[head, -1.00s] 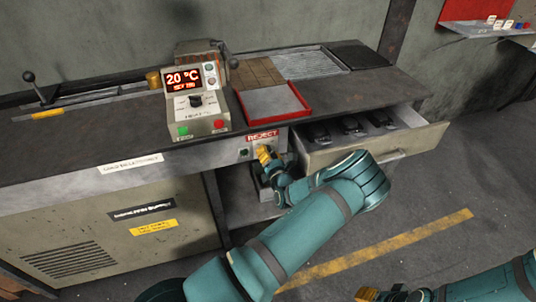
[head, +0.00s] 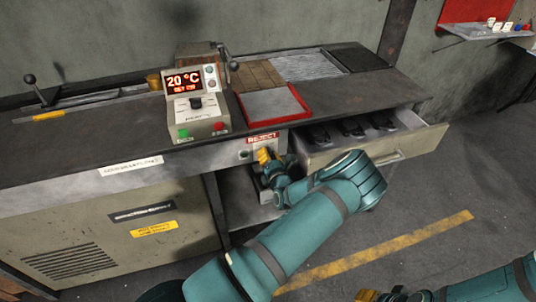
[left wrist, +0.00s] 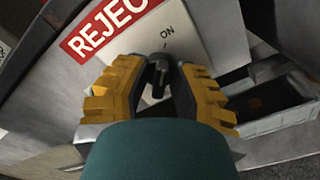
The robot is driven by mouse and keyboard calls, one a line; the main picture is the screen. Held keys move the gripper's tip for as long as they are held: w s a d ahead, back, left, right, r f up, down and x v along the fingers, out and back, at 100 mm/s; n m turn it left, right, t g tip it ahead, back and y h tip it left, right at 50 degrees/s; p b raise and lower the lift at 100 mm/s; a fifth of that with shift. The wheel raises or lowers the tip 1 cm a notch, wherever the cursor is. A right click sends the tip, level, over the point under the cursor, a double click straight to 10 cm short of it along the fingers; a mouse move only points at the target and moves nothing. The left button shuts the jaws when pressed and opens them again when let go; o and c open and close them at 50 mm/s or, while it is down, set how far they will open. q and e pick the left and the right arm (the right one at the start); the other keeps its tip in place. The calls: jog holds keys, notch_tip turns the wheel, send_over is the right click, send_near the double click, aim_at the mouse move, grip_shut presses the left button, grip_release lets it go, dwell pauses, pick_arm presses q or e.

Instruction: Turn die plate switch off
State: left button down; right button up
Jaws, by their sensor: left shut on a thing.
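My left gripper (head: 264,157) is at the front panel of the bench, just below the red REJECT label (head: 263,138). In the left wrist view its yellow-padded fingers (left wrist: 160,88) are shut on a small black switch knob (left wrist: 160,74). An ON mark with a short tick is printed beside the knob. The fingers hide the sides of the knob, and I cannot tell its exact angle. In the head view the gripper hides the knob. My right gripper (head: 380,294) is low at the bottom edge, only partly in view.
A control box (head: 197,103) with a lit 20 °C display, a dial and green and red buttons stands on the bench. A red-rimmed tray (head: 304,112) is beside it. An open drawer (head: 385,150) with dark pieces juts out right of my left gripper.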

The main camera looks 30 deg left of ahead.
pick_arm(q)
jog(key=n, duration=0.1)
jog(key=n+p, duration=0.2)
jog(key=shift+r+n, duration=0.25)
jog(key=shift+n, duration=0.15)
jog(key=n+p, duration=0.1)
jog(key=n, duration=0.1)
jog(key=shift+w+n, duration=0.1)
jog(key=shift+n, duration=0.3)
jog(key=n+p, duration=0.1)
jog(key=n, duration=0.1)
jog(key=shift+n, duration=0.4)
jog(key=n, duration=0.3)
jog(key=shift+a+n+p, duration=0.1)
jog(key=shift+n+p, duration=0.2)
jog(key=shift+p, duration=0.05)
jog(key=shift+n, duration=2.2)
jog(key=c, duration=1)
grip_release()
jog(key=shift+c, duration=0.2)
jog(key=shift+f, duration=0.15)
